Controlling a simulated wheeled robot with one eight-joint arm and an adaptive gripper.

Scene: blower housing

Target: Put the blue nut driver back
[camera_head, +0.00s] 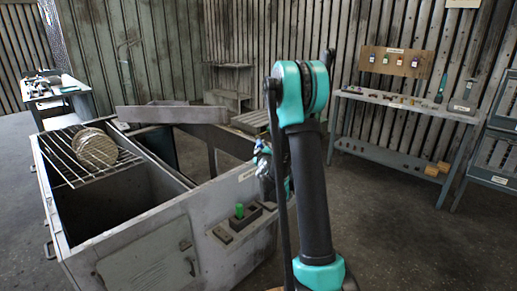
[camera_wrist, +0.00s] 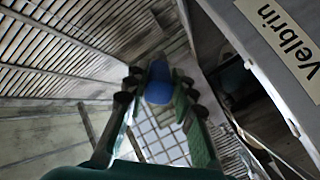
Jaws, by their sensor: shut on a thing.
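The blue nut driver shows in the wrist view as a rounded blue handle (camera_wrist: 159,82). It sits between the two dark green fingers of my gripper (camera_wrist: 157,85), which is shut on it. Its far end is hard to make out. In the head view my gripper (camera_head: 264,160) is partly hidden behind my arm, beside the grey housing (camera_head: 215,225), and I cannot make out the driver there. A wooden tool board (camera_head: 425,66) with several small coloured items hangs at the back right. I cannot tell whether it has an empty place.
A long workbench (camera_head: 385,97) with small parts stands below the board. The housing's open bay has a wire rack (camera_head: 70,160) and round discs (camera_head: 95,147). A panel labelled Velbrin (camera_wrist: 290,45) is close at right in the wrist view. Floor (camera_head: 375,220) is clear at right.

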